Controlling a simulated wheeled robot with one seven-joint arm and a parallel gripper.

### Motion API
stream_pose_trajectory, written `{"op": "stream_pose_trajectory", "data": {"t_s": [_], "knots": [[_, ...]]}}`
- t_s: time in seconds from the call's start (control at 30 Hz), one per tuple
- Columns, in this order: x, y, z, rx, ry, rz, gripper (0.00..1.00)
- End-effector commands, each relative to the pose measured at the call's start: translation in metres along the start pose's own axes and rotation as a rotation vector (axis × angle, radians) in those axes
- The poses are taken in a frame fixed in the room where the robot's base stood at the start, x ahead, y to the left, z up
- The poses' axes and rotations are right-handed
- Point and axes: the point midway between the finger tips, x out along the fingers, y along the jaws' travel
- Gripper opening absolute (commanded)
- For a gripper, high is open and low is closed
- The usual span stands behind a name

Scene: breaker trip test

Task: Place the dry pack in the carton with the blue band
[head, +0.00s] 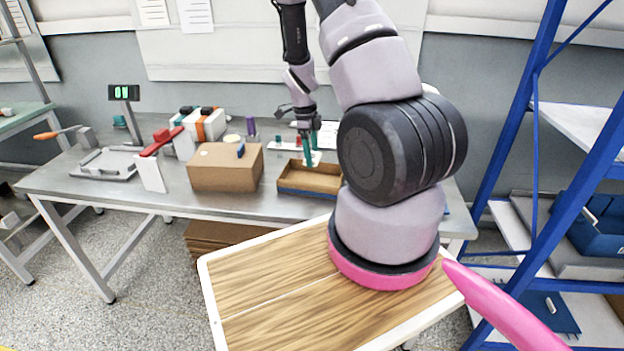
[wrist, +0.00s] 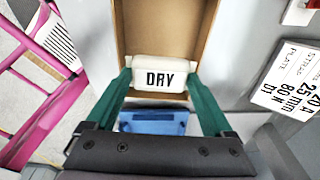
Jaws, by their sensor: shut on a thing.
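The dry pack (wrist: 160,77) is a small white pack marked "DRY". My gripper (wrist: 158,83) is shut on it, with one green finger at each side. In the head view the pack (head: 313,158) shows as a small pale shape at the fingertips of my gripper (head: 309,152), over the open carton with the blue band (head: 303,193). The carton's brown inside (wrist: 165,30) shows beyond the pack in the wrist view. A blue surface shows on the near side, between the fingers. I cannot tell how high the pack is above the carton floor.
A closed brown carton (head: 225,170) stands left of the open one on the grey table (head: 130,192). A printed card (wrist: 288,80) lies right of the carton in the wrist view.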

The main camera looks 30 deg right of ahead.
Motion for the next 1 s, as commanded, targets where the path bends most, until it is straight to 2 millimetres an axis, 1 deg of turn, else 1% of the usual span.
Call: {"op": "stream_pose_trajectory", "data": {"t_s": [0.03, 0.13, 0.2, 0.37, 0.5, 0.6, 0.97, 1.0], "knots": [[0.012, 0.001, 0.000, 0.001, 0.002, 0.004, 0.32], [0.029, 0.001, 0.003, 0.000, 0.001, 0.004, 0.32], [0.037, 0.001, 0.005, -0.001, 0.000, 0.002, 0.32], [0.048, 0.000, 0.006, -0.001, 0.000, 0.002, 0.32], [0.067, 0.001, 0.009, -0.004, 0.001, 0.003, 0.32], [0.078, 0.001, 0.010, -0.002, 0.000, 0.002, 0.32], [0.082, 0.000, 0.012, -0.003, -0.001, 0.001, 0.32], [0.081, 0.000, 0.012, -0.003, -0.002, 0.000, 1.00]]}}
